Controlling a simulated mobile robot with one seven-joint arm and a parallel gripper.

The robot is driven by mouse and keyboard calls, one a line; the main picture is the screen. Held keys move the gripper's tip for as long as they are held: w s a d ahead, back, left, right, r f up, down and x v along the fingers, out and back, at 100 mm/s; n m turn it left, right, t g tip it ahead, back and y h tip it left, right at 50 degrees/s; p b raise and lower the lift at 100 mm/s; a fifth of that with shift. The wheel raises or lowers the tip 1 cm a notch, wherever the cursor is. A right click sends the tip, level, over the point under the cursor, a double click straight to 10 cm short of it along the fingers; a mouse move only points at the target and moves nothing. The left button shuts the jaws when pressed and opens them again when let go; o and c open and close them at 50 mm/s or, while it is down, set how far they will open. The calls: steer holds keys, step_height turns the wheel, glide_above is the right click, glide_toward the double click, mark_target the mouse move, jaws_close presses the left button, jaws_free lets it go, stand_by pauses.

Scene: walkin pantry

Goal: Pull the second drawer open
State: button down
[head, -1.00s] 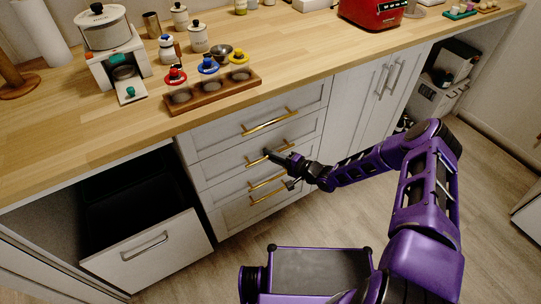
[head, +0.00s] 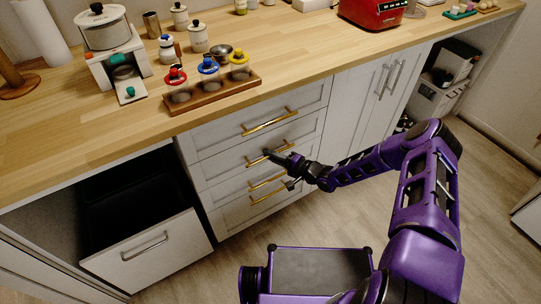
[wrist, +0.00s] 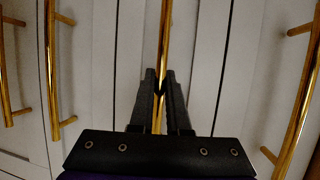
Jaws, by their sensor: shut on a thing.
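The second drawer (head: 225,177) is a white panel front in the stack under the counter. It looks flush with the drawers around it. Its gold bar handle (head: 254,161) shows left of my gripper (head: 268,154), whose fingers hide part of the bar. In the wrist view, this gold handle (wrist: 166,35) runs between the two dark fingers of my gripper (wrist: 161,82), which are shut on it.
Other gold handles lie close by, the top drawer's (head: 270,122) above and two lower ones below. At left, a bin drawer (head: 150,252) stands pulled out. A wooden tray (head: 212,92) with jars sits on the counter. The floor (head: 330,225) before the drawers is clear.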

steer(key=s+d+b, duration=0.1)
steer(key=s+d, duration=0.9)
steer(key=s, duration=0.6)
steer(key=s+d+b, duration=0.1)
steer(key=s+d, duration=1)
steer(key=s, duration=0.4)
steer(key=shift+s+d, duration=0.25)
steer(key=shift+s, duration=0.1)
steer(key=c, duration=0.9)
jaws_free()
steer(key=v, duration=1.7)
steer(key=shift+s+d+p, duration=0.15)
steer(key=shift+d+p, duration=0.05)
steer(key=shift+p, duration=0.15)
